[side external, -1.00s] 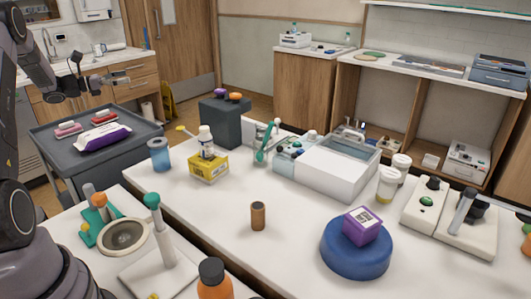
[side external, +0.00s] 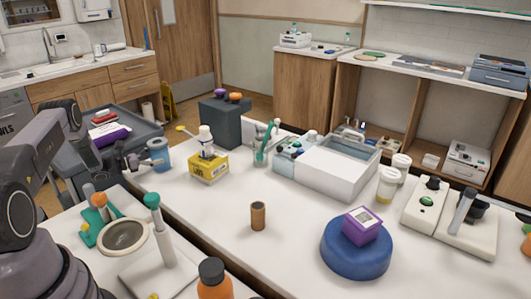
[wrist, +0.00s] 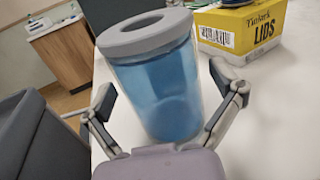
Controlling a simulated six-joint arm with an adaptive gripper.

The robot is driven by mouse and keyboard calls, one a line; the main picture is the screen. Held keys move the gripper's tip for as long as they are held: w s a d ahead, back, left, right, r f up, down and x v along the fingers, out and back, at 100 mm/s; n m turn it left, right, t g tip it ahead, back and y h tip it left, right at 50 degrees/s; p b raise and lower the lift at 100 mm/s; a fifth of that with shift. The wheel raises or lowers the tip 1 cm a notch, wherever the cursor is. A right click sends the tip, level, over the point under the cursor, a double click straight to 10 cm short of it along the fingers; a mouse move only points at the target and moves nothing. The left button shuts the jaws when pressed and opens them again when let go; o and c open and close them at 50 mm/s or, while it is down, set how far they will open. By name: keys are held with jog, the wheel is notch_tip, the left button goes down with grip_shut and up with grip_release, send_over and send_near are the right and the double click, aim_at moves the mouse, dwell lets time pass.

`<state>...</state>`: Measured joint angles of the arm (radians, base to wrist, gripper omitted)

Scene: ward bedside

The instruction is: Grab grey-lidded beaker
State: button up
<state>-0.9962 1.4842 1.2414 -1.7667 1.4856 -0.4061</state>
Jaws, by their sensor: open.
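The grey-lidded beaker (side external: 159,154) is a clear blue cup with a grey ring-shaped lid, standing upright at the left end of the white table. In the wrist view the beaker (wrist: 158,85) fills the middle, its lower part between my two fingers. My gripper (side external: 142,163) is open, low beside the beaker on its left. In the wrist view the fingers of my gripper (wrist: 165,90) stand apart on either side of the beaker. I cannot tell whether either finger touches it.
A yellow lids box (side external: 208,167) with a white bottle (side external: 205,140) on it stands right of the beaker; it also shows in the wrist view (wrist: 243,27). A dark grey cart (side external: 140,122) is behind on the left.

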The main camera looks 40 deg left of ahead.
jog(key=shift+x, duration=1.45)
jog(key=shift+r, duration=0.1)
jog(key=c, duration=1.1)
